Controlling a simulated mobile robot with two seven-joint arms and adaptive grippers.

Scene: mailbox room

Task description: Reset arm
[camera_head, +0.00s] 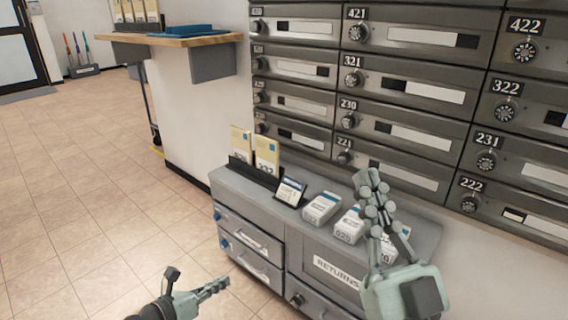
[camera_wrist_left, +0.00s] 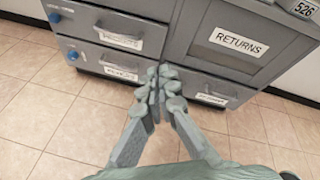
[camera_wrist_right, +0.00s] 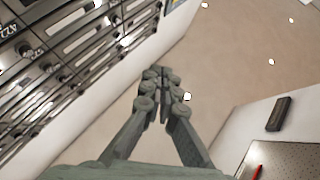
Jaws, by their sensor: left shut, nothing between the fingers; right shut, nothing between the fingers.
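My left gripper (camera_head: 214,287) is low in the head view, in front of the grey cabinet (camera_head: 232,192) and apart from it. It is shut and empty, and its fingertips (camera_wrist_left: 160,82) meet in the left wrist view with the cabinet drawers beyond. My right gripper (camera_head: 368,190) is raised, fingers pointing up, in front of the cabinet top and the mailboxes. It is shut and empty, and its fingers (camera_wrist_right: 158,82) come together in the right wrist view. It hides part of the small boxes on the cabinet.
Numbered mailboxes (camera_head: 405,75) cover the wall behind. Small white boxes (camera_head: 322,207), a card stand (camera_head: 290,191) and yellow envelopes (camera_head: 266,152) stand on the cabinet. A wooden shelf (camera_head: 190,40) holds a blue item. The tiled floor (camera_head: 90,190) at left is clear.

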